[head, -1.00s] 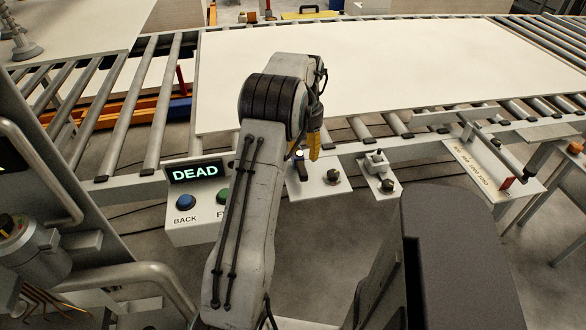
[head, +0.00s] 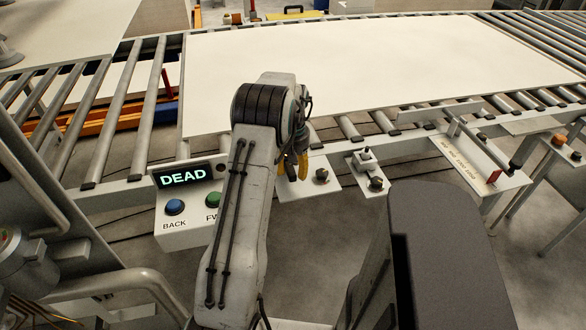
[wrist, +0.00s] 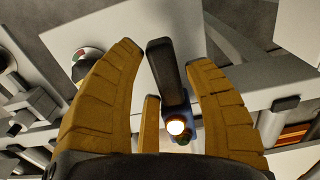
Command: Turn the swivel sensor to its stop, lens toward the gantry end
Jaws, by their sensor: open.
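The swivel sensor (wrist: 166,76) shows in the wrist view as a long black bar on a blue body with a bright round light near its lower end. It lies between the yellow fingers of my gripper (wrist: 164,47), with visible gaps to both big fingers. A thinner yellow finger stands just left of the bar; I cannot tell if it touches. In the head view my gripper (head: 292,168) points down over the left part of a white bracket plate at the conveyor's near edge, and hides the sensor. I cannot tell which way the lens faces.
A control box (head: 178,228) reading DEAD, with blue and green buttons, stands left of my arm. A round knob (head: 321,176) sits on the plate just right of my gripper. Another bracket (head: 366,170) is farther right. A white sheet (head: 370,75) lies on the rollers.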

